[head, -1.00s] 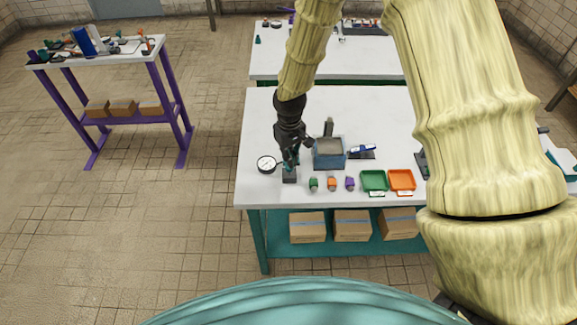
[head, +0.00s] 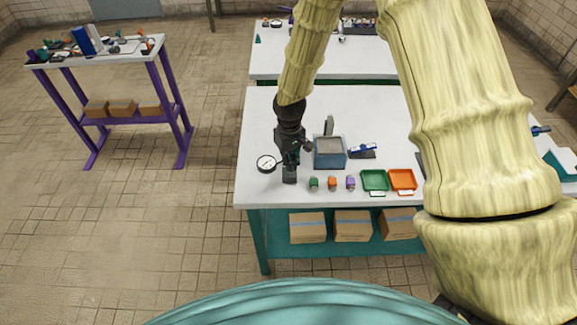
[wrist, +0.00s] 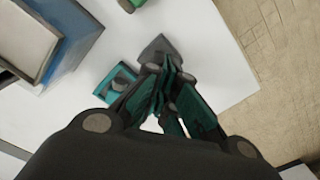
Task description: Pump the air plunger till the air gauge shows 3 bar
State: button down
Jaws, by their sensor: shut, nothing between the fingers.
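The round white air gauge (head: 266,163) lies near the left end of the white table in the head view; its reading is too small to make out. A dark pump block (head: 289,175) stands just right of it, near the front edge. My gripper (head: 291,163) points down over this block, shut and empty. In the wrist view, the fingertips (wrist: 166,72) are together close over the dark block (wrist: 158,48). A teal part (wrist: 118,82), which looks like the plunger handle, shows left of the fingers, partly hidden by them. I cannot tell whether they touch it.
A blue-grey open box (head: 330,153) stands right of my gripper, with a blue-handled item (head: 362,150) beyond it. Green, orange and purple small pieces (head: 332,184) line the front edge, left of a green tray (head: 374,180) and an orange tray (head: 402,179). The table's left end is clear.

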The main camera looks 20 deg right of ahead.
jog(key=shift+f+b, duration=0.35)
jog(key=shift+f, duration=0.75)
dwell(0.3)
jog(key=shift+r+p, duration=2.7)
jog(key=shift+r, duration=1.35)
jog(key=shift+a, duration=0.15)
